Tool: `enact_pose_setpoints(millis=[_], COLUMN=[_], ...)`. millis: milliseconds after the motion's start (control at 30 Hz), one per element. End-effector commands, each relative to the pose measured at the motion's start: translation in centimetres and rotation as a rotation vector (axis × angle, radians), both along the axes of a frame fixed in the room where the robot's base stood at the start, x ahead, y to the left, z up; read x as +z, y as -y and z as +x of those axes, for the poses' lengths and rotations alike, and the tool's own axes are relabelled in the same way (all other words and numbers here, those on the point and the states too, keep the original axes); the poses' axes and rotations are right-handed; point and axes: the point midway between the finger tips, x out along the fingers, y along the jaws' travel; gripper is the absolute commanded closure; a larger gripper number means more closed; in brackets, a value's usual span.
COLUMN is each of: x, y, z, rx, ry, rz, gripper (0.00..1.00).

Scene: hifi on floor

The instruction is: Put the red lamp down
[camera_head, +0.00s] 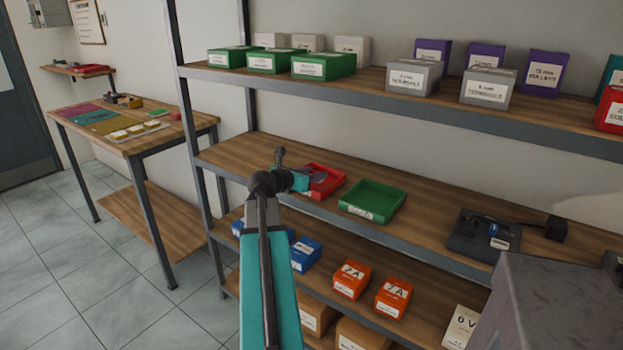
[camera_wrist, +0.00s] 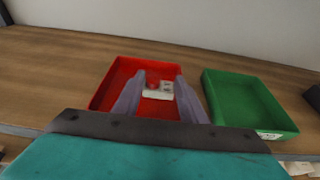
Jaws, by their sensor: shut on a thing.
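The red lamp (camera_wrist: 152,85) is a small red spot on a pale block, seen between my fingertips in the wrist view. My gripper (camera_wrist: 158,88) is shut on it, over the inside of the red tray (camera_wrist: 107,88). Whether the lamp touches the tray floor cannot be told. In the head view my gripper (camera_head: 312,179) reaches over the red tray (camera_head: 328,188) on the middle shelf, and the lamp is too small or hidden to make out there.
A green tray (camera_head: 371,213) stands just right of the red one. A dark device (camera_head: 483,236) sits farther right. The upper shelf (camera_head: 370,83) holds several boxes above. The shelf left of the red tray is bare. A workbench (camera_head: 165,133) stands at the left.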

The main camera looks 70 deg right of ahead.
Motion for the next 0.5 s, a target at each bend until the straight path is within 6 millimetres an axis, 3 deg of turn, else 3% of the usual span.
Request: enact_pose_setpoints(millis=[233, 500], x=[-0.2, -0.4], y=[2.6, 3.6], z=[1.1, 1.4], rx=[0.000, 0.001], ry=[-0.001, -0.001], rz=[0.000, 0.000], gripper=[0.87, 0.87])
